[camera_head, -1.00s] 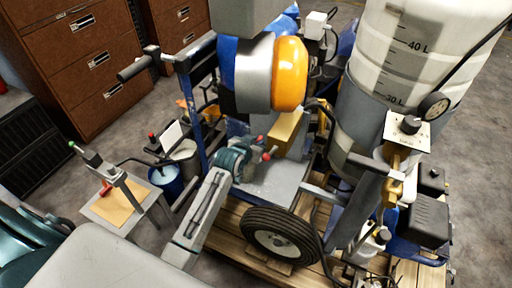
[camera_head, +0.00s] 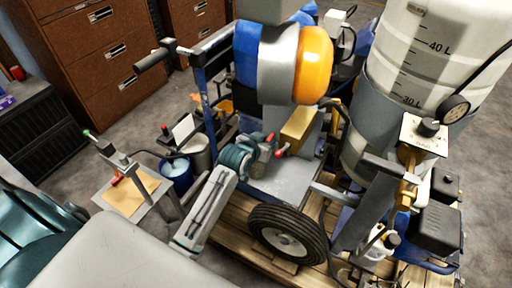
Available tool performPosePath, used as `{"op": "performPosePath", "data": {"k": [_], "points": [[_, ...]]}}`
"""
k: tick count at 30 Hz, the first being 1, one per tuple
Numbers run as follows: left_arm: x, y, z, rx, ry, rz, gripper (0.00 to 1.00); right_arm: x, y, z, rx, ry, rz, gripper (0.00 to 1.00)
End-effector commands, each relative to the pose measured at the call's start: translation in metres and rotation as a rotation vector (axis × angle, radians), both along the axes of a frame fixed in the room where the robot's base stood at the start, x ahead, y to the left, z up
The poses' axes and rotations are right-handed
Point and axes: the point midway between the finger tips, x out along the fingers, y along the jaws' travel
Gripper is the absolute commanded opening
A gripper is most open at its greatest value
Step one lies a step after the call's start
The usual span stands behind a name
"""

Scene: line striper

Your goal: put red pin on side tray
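Two small red tips show by the front plate of the striper. One red tip (camera_head: 281,152) points toward the yellow block, and a smaller red knob (camera_head: 270,137) sits just above it. I cannot tell which is the red pin. My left gripper (camera_head: 266,150) is at these red tips, at the end of my grey arm with a teal wrist. Its fingers are small and partly hidden, so I cannot tell whether they hold anything. The side tray (camera_head: 151,206) stands at the left, with a tan panel and a small red object (camera_head: 117,178) on it. My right gripper is not in view.
A yellow block (camera_head: 299,130) and an orange-capped drum (camera_head: 313,65) are close to my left gripper. A black wheel (camera_head: 286,234) stands below it. A blue bucket (camera_head: 176,175) and several small parts lie between tray and striper. A large white tank (camera_head: 420,50) fills the right.

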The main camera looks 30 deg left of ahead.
Motion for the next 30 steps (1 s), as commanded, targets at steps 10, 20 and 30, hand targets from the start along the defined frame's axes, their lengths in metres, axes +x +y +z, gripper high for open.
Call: {"op": "performPosePath", "data": {"k": [10, 20, 30], "points": [[-0.061, 0.002, 0.03, 0.001, 0.0, 0.0, 0.36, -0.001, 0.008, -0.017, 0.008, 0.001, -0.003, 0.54], [-0.081, 0.003, 0.043, -0.001, 0.0, 0.0, 0.36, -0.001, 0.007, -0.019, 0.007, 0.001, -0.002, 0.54], [-0.081, 0.002, 0.049, -0.001, 0.0, 0.0, 0.36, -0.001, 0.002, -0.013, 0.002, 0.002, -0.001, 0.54]]}}
